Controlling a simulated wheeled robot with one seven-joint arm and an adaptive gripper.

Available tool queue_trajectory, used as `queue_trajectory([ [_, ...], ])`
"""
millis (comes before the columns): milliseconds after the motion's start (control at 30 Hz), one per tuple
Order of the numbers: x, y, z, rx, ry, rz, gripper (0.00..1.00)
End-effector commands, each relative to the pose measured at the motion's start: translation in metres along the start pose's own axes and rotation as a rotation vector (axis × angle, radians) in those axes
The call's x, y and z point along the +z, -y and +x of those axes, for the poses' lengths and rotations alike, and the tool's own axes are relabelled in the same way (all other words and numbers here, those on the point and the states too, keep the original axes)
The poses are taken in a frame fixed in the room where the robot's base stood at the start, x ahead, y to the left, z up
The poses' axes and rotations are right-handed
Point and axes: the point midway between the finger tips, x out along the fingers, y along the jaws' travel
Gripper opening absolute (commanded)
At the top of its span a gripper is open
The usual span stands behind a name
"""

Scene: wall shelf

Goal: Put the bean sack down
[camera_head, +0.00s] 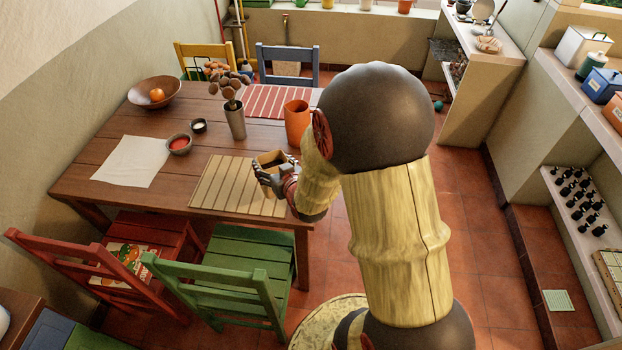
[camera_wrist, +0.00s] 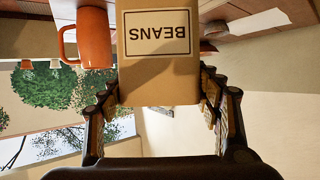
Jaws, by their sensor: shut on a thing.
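The bean sack (camera_wrist: 157,70) is a tan block-shaped bag with a "BEANS" label that appears upside down in the wrist view. My gripper (camera_wrist: 160,95) has a finger on each side of it and is shut on it. In the head view, my gripper (camera_head: 277,180) is over the near right part of the wooden table, by the striped tan placemat (camera_head: 222,184). The top of the sack (camera_head: 270,160) shows there, partly hidden by the fingers. I cannot tell whether its base touches the table.
An orange mug (camera_head: 297,121) stands just behind the sack; it also shows in the wrist view (camera_wrist: 95,38). A grey vase (camera_head: 235,121), a red-filled bowl (camera_head: 179,145) and a white cloth (camera_head: 131,161) are further left. A green chair (camera_head: 228,275) stands at the near edge.

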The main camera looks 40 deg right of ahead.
Motion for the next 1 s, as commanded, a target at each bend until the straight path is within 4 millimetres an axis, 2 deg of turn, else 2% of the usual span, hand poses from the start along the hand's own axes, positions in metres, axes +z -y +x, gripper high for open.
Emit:
queue_trajectory([
  [33,-0.003,-0.024,-0.005,0.035,-0.008,0.012,0.04],
  [200,-0.008,-0.083,-0.025,0.124,-0.007,0.038,0.04],
  [300,-0.009,-0.107,-0.036,0.163,-0.005,0.049,0.04],
  [467,-0.008,-0.127,-0.044,0.194,-0.001,0.056,0.04],
  [567,-0.007,-0.133,-0.034,0.198,0.0,0.057,0.04],
  [933,-0.002,-0.154,0.05,0.196,0.001,0.057,0.04],
  [1000,0.007,-0.157,0.065,0.196,0.003,0.058,0.04],
])
